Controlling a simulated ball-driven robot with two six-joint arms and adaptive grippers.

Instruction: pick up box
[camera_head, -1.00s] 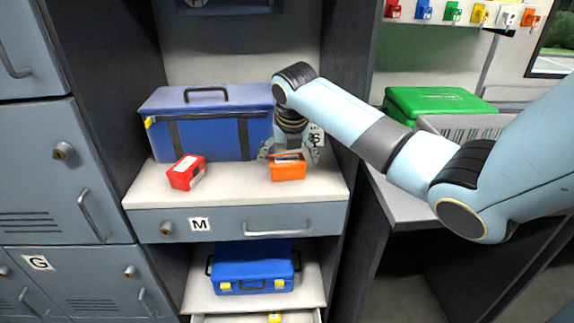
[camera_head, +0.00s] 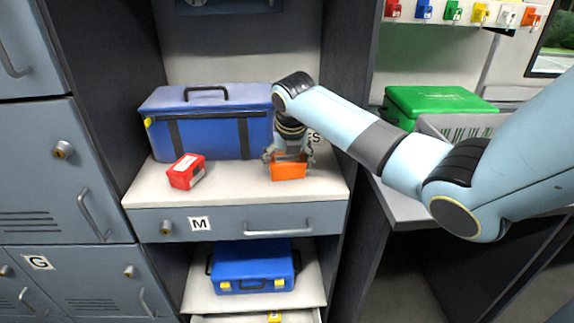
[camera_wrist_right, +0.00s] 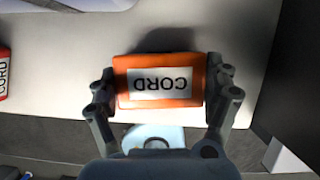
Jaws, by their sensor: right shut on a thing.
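An orange box (camera_head: 288,171) is at the front right of the white shelf top (camera_head: 235,190) in the head view. In the right wrist view the orange box (camera_wrist_right: 150,106) shows a white label reading CORD. My right gripper (camera_head: 289,160) comes down from above and is shut on the orange box, with one finger on each side of it. In the right wrist view the right gripper (camera_wrist_right: 161,92) has both fingers against the box's ends. I cannot tell whether the box is clear of the shelf. My left gripper is not in view.
A red box (camera_head: 186,171) stands left of the orange one, and a large blue case (camera_head: 205,135) stands behind. A dark upright panel (camera_head: 347,90) bounds the shelf on the right. A green case (camera_head: 437,103) stands beyond it. A drawer (camera_head: 185,224) is below.

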